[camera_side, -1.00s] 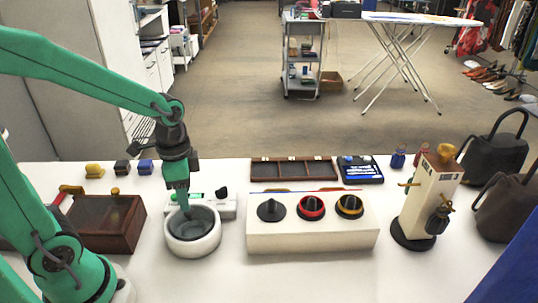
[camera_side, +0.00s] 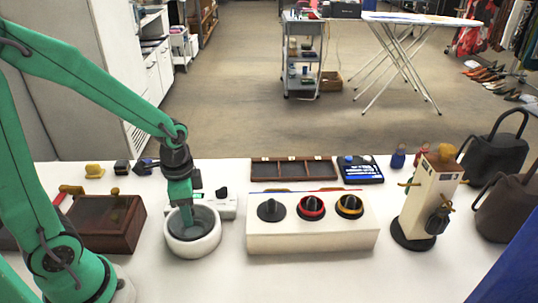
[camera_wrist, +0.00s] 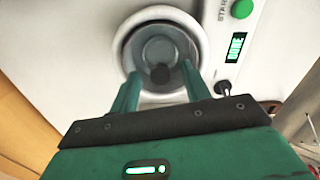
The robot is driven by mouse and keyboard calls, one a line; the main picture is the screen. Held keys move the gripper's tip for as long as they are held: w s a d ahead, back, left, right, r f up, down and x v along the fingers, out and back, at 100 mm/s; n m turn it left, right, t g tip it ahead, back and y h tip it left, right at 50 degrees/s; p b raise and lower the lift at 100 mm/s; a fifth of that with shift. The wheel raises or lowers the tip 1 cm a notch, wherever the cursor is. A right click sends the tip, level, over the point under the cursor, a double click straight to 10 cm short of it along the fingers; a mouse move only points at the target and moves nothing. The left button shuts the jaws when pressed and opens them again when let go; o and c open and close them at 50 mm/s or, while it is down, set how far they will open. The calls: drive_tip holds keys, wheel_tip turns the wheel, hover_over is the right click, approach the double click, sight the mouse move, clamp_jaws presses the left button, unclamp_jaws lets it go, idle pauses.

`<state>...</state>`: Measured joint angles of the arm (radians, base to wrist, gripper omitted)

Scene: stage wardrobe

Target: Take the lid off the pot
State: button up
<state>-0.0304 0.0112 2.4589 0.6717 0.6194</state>
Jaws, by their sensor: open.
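The pot (camera_side: 192,246) is a round white vessel standing on the white table, left of the middle in the side view. Its grey, see-through lid (camera_side: 206,220) lies on top, inside the white rim. In the wrist view the lid (camera_wrist: 150,48) has a dark round knob (camera_wrist: 160,74) at its centre, and the pot's white rim (camera_wrist: 118,45) surrounds it. My gripper (camera_side: 187,222) points down over the lid. In the wrist view its two green fingers (camera_wrist: 158,80) are apart, one on each side of the knob. I cannot tell whether they touch the lid.
A control panel with a green button (camera_wrist: 242,9) and a lit display is right beside the pot. A wooden box (camera_side: 105,225) stands to the left. A white block with three dark knobs (camera_side: 310,237) stands to the right.

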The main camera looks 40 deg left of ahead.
drive_tip(key=shift+c, duration=0.2)
clamp_jaws()
drive_tip(key=shift+r, duration=0.15)
drive_tip(key=shift+r, duration=0.8)
drive_tip(key=r, duration=0.2)
drive_tip(key=shift+s+d+r, duration=0.15)
drive_tip(key=shift+d+r, duration=0.15)
drive_tip(key=s+d+r, duration=0.5)
drive_tip(key=d+r, duration=0.1)
drive_tip(key=d, duration=0.3)
drive_tip(key=shift+s+d+r, duration=0.2)
drive_tip(key=shift+d+r, duration=0.05)
drive_tip(key=shift+d, duration=0.05)
